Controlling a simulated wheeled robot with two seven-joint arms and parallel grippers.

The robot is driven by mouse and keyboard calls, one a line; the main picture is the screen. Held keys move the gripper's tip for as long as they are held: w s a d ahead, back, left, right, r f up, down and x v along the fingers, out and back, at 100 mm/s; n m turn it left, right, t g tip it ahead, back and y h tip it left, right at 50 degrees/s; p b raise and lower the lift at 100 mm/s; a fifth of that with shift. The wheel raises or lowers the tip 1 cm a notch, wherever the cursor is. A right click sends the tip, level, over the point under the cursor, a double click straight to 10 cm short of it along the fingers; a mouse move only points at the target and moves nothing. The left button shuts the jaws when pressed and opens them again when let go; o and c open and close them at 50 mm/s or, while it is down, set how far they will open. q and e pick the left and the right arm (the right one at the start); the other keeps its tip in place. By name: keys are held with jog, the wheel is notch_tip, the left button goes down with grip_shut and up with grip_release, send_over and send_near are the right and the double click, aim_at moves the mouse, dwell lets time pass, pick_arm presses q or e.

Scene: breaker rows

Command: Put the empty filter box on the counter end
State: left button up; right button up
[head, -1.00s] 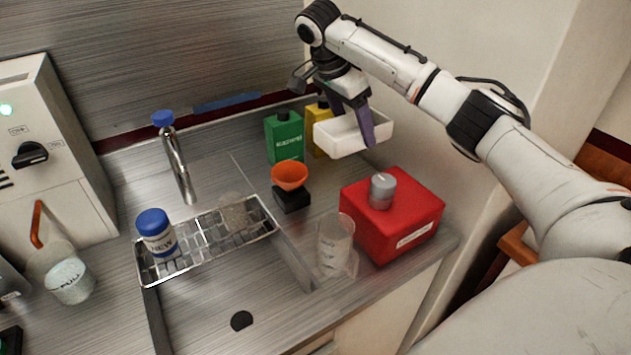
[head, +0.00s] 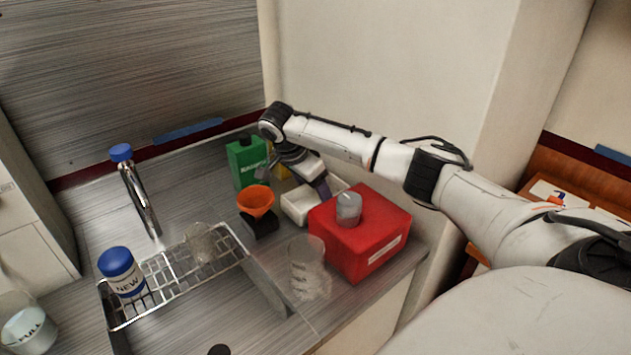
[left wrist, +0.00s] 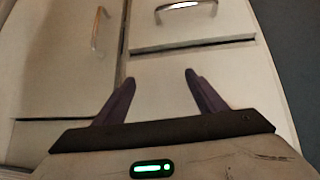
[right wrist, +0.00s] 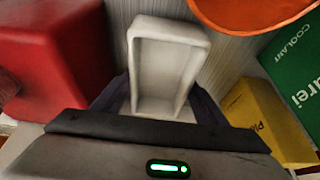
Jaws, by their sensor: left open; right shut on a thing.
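The empty filter box is a white open-topped tray (head: 298,207), low at the counter's far end between the red box and the orange funnel. My right gripper (head: 322,186) is shut on its wall. In the right wrist view the white box (right wrist: 165,68) sits between the fingers, its inside empty. I cannot tell whether its base touches the counter (head: 345,322). My left gripper (left wrist: 160,85) is open and empty, in front of cabinet doors and drawers; it is not in the head view.
A red box (head: 372,245) with a grey knob stands right of the white box. An orange funnel (head: 256,200) on a black stand, a green coolant bottle (head: 246,163) and a yellow container (right wrist: 268,120) are close by. Clear beakers (head: 308,270) stand in front.

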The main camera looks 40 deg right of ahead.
jog(key=shift+f, duration=0.3)
jog(key=shift+f, duration=0.15)
jog(key=o, duration=1.2)
jog(key=shift+o, duration=0.2)
jog(key=v, duration=1.2)
